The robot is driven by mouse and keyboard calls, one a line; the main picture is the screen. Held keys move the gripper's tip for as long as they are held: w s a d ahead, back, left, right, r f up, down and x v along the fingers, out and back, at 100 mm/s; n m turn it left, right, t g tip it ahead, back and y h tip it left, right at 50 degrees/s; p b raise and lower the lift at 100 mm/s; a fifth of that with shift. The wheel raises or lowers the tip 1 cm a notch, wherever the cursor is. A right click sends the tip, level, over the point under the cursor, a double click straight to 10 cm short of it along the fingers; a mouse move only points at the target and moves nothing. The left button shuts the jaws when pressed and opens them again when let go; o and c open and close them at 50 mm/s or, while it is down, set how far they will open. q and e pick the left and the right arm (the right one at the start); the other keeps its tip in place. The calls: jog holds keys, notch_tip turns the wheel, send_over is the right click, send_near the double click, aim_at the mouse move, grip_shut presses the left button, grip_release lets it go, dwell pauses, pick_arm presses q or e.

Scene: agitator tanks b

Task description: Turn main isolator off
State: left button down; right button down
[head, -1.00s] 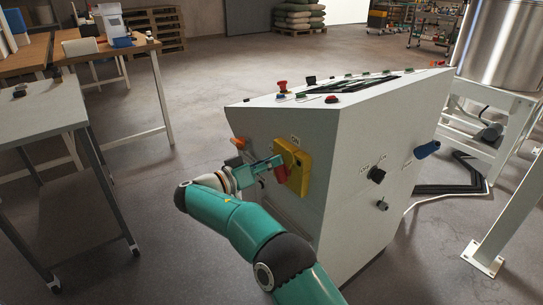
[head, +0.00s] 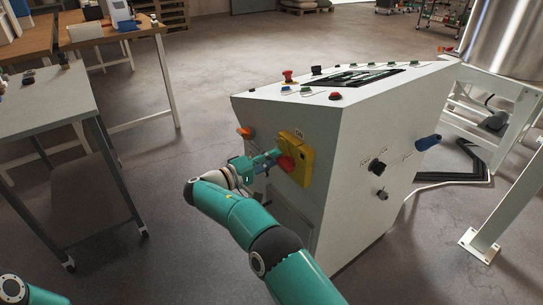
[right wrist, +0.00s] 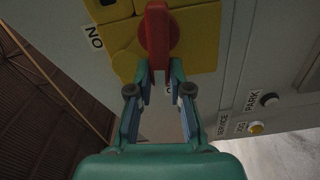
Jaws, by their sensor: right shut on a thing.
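The main isolator is a yellow plate (head: 297,158) with a red rotary handle (head: 286,163) on the left face of the grey control console (head: 345,150). An ON label is above the plate. My right gripper (head: 268,160) reaches it from the left. In the right wrist view the red handle (right wrist: 156,35) stands upright in the picture on the yellow plate (right wrist: 195,35). The fingers of my right gripper (right wrist: 160,80) are shut on its near end, one on each side. A second label beneath is partly hidden by the fingers. My left gripper is out of view.
An orange knob (head: 243,132) sits left of the isolator. A red mushroom button (head: 289,76) and small buttons are on the console top. A blue handle (head: 428,142) and black knob (head: 377,167) are on its front. A grey table (head: 50,105) stands left, with clear floor between.

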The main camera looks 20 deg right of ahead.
jog(key=shift+f+n, duration=0.4)
jog(key=shift+n, duration=0.4)
jog(key=shift+f, duration=0.1)
jog(key=c, duration=1.1)
grip_release()
jog(key=shift+w, duration=0.1)
jog(key=shift+a, duration=0.1)
jog(key=v, duration=0.7)
jog(key=shift+a, duration=0.15)
